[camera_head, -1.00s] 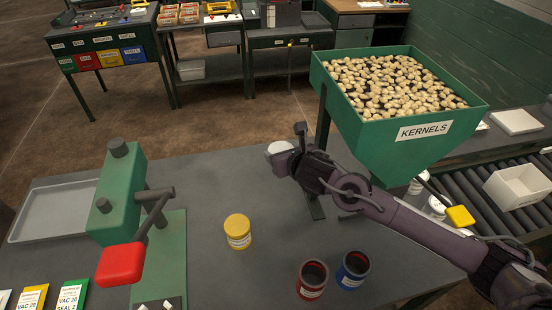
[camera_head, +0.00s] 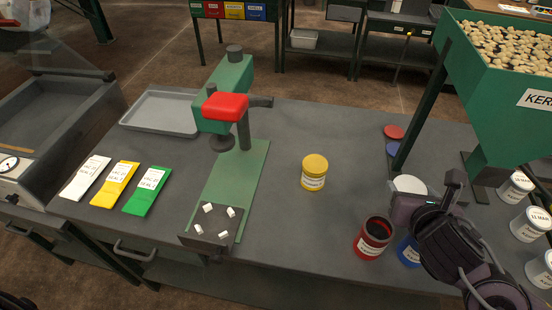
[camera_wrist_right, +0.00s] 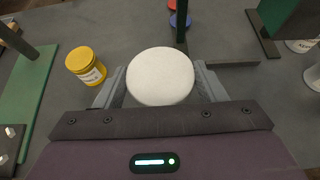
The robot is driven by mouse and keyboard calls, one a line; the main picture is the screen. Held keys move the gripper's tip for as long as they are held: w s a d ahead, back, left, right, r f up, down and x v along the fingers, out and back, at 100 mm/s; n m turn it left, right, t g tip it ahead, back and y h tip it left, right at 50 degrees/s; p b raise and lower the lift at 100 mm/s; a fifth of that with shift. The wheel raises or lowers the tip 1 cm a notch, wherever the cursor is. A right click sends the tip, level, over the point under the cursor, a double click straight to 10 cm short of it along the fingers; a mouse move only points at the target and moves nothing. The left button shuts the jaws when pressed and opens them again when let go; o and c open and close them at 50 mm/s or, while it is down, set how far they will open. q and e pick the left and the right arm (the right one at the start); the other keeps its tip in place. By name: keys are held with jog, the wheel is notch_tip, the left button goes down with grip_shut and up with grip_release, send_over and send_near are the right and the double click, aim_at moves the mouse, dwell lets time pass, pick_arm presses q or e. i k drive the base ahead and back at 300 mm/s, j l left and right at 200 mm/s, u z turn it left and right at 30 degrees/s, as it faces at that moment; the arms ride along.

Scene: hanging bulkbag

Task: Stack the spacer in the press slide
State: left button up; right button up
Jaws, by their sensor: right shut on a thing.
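The white round spacer (camera_wrist_right: 160,76) is between the fingers of my right gripper (camera_wrist_right: 160,84), which is shut on it. In the head view the spacer (camera_head: 409,184) shows as a pale disc at my right gripper (camera_head: 411,192), above the right part of the table. The green press (camera_head: 232,85) with its red handle (camera_head: 226,106) stands left of the middle. The press slide (camera_head: 213,228) is a dark plate with several small white blocks, at the front end of the green base. The spacer is well to the right of it.
A yellow tin (camera_head: 314,172) stands between press and right gripper. An open red tin (camera_head: 373,237) and a partly hidden blue tin (camera_head: 408,250) stand near the gripper. The kernel hopper (camera_head: 510,95) is at right. Pouches (camera_head: 147,190) and a tray (camera_head: 165,112) lie at left.

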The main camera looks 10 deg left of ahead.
aim_at(215, 222)
jog(key=k+u, duration=0.1)
jog(key=u, duration=0.25)
jog(key=k+l+u, duration=0.1)
jog(key=u, duration=0.3)
jog(key=k+u, duration=0.1)
jog(key=u, duration=0.25)
jog(key=l, duration=0.2)
jog(key=k+l+u, duration=0.1)
jog(key=i+l, duration=0.15)
jog(key=i, duration=0.3)
